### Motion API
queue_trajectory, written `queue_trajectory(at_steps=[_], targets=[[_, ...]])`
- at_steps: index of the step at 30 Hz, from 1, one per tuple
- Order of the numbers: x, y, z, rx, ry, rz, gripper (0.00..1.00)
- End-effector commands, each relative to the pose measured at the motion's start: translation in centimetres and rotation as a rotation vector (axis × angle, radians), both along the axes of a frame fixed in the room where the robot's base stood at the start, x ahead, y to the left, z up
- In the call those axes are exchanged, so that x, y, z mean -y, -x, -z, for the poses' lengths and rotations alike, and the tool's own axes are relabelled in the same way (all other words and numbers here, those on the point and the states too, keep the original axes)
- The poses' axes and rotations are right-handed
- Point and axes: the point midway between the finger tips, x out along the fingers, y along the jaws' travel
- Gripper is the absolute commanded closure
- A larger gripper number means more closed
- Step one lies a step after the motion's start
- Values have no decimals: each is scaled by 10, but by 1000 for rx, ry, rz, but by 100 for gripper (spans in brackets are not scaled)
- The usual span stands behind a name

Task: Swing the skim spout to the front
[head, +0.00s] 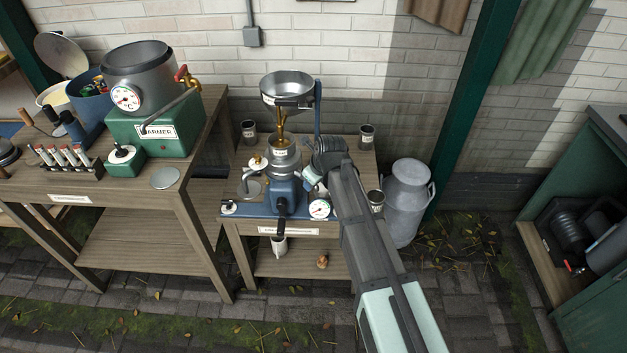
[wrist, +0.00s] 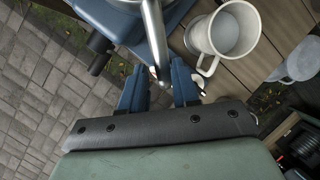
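The separator (head: 284,190) stands on a small wooden table, with a blue base, a metal bowl and a steel funnel above. My gripper (head: 316,181) is low at its right side, coming in from the front right. In the wrist view a silver spout (wrist: 153,32) comes down from the top, from the blue body. Its tip lies in the gap between the two blue fingers of my gripper (wrist: 160,75). The fingers are apart, with visible space around the spout; I cannot tell whether either touches it. In the head view my gripper and arm hide this spout.
A mug (wrist: 226,35) stands close to the right finger. The black crank handle (head: 282,207) sticks out at the separator's front. A dial (head: 319,208) and labelled tins (head: 367,131) are nearby. A milk churn (head: 405,190) stands right of the table; the warmer (head: 155,130) is left.

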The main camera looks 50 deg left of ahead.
Motion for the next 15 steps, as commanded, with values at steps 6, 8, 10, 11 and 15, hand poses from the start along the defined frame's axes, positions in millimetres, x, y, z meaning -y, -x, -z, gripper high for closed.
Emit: queue_trajectory(at_steps=[6, 8, 10, 11, 15], targets=[[0, -1, 0, 2, -1, -2, 55], [0, -1, 0, 3, -1, -1, 55], [0, -1, 0, 3, -1, -1, 55], [0, -1, -1, 3, -1, -1, 55], [2, 0, -7, 4, -2, -2, 55]])
